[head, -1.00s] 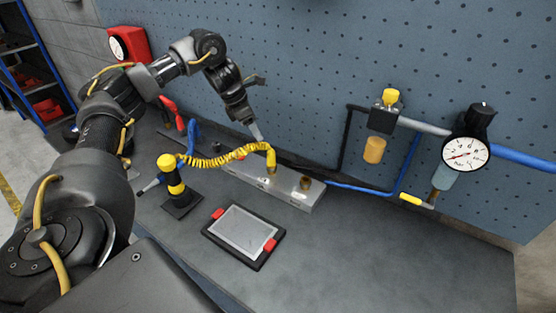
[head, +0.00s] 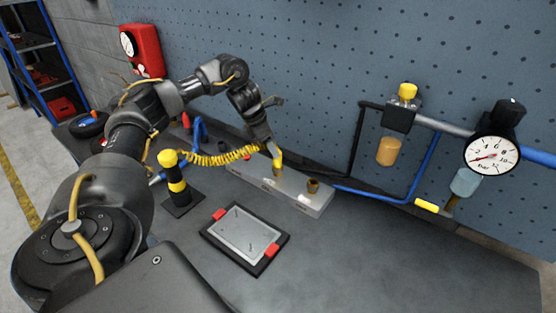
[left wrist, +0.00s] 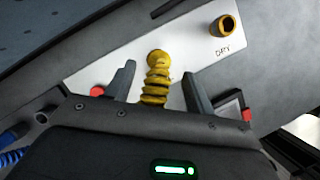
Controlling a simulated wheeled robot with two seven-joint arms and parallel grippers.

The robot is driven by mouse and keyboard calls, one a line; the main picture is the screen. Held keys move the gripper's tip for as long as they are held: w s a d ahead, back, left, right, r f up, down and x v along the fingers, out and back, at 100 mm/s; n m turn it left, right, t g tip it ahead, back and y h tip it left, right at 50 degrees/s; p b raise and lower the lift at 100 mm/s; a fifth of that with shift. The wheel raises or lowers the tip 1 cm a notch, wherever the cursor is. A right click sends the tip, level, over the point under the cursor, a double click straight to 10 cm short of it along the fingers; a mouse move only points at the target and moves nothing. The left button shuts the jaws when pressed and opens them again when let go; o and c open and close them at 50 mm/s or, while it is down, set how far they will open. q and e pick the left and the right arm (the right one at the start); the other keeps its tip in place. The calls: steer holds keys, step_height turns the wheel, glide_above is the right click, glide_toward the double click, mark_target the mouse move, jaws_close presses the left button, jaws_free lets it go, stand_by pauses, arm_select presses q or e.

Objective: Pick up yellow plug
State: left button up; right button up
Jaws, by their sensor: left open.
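The yellow plug (head: 278,163) stands in a port of the silver metal block (head: 318,202), at the end of a yellow coiled hose (head: 222,158). My left gripper (head: 274,146) is over it, pointing down at the block. In the left wrist view the ribbed yellow plug (left wrist: 156,78) lies between the two open fingers of my left gripper (left wrist: 160,85), with visible gaps on both sides. It is not clamped. How far the fingers reach down around it is hard to tell. My right gripper is not in view.
A brass port (left wrist: 226,27) beside a "DRY" label is empty. A tablet with red corners (head: 245,236) lies in front of the block. A black and yellow post (head: 176,180) stands left of it. A gauge (head: 491,155) and blue hose line the pegboard at right.

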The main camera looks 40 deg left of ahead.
mark_target(278, 161)
arm_select(q)
steer(key=p+x, duration=0.2)
steer(key=x, duration=0.3)
steer(key=shift+w+f, duration=0.1)
steer(key=shift+f, duration=0.2)
steer(key=c, duration=1.1)
